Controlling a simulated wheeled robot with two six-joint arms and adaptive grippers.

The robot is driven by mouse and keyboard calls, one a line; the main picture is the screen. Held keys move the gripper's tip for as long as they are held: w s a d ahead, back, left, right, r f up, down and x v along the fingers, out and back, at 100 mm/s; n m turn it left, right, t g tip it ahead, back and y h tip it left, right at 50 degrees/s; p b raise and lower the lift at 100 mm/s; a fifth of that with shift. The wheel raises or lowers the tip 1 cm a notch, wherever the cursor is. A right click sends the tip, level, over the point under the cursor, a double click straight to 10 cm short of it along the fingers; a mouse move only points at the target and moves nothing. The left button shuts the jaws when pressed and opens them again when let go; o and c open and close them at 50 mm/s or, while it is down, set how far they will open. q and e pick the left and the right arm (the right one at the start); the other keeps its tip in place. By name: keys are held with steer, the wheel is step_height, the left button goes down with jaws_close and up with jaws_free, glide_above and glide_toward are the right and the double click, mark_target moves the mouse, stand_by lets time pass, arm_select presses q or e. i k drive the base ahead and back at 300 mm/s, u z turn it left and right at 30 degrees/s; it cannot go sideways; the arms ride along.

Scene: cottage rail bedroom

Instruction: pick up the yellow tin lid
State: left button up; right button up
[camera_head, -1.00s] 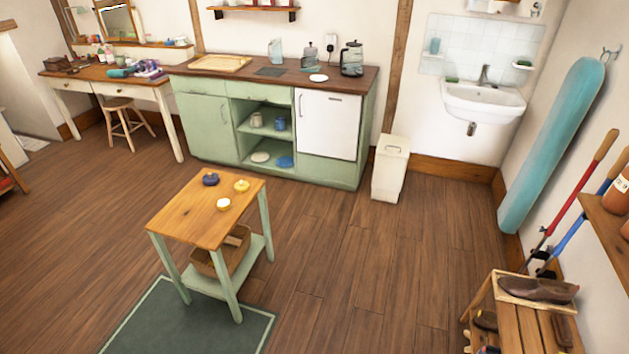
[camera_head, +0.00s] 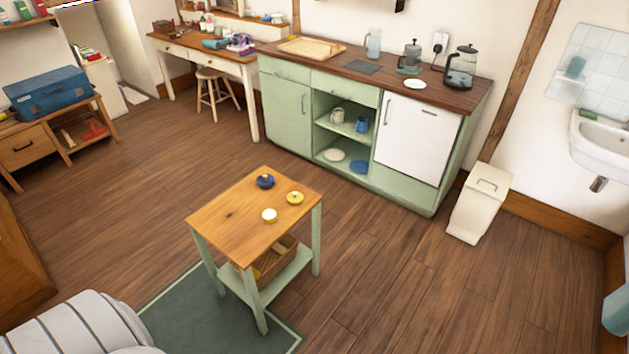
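A yellow lid with a small knob (camera_head: 295,198) lies on the wooden top of a small green-legged table (camera_head: 230,217), near its right corner. A dark blue lid (camera_head: 265,181) lies to its left and a little farther back. A small cream or white round item (camera_head: 269,215) lies nearer to me on the same top. The three are apart from one another. Neither of my grippers shows in the view.
The table has a lower shelf with a wicker basket and stands at a green mat (camera_head: 203,319). A green kitchen cabinet (camera_head: 284,113) and a cream bin (camera_head: 479,204) stand behind. A striped rounded thing (camera_head: 78,330) is at the lower left.

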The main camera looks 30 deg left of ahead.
mark_target(295, 198)
steer(key=i, duration=3.15)
steer(key=u, duration=2.2)
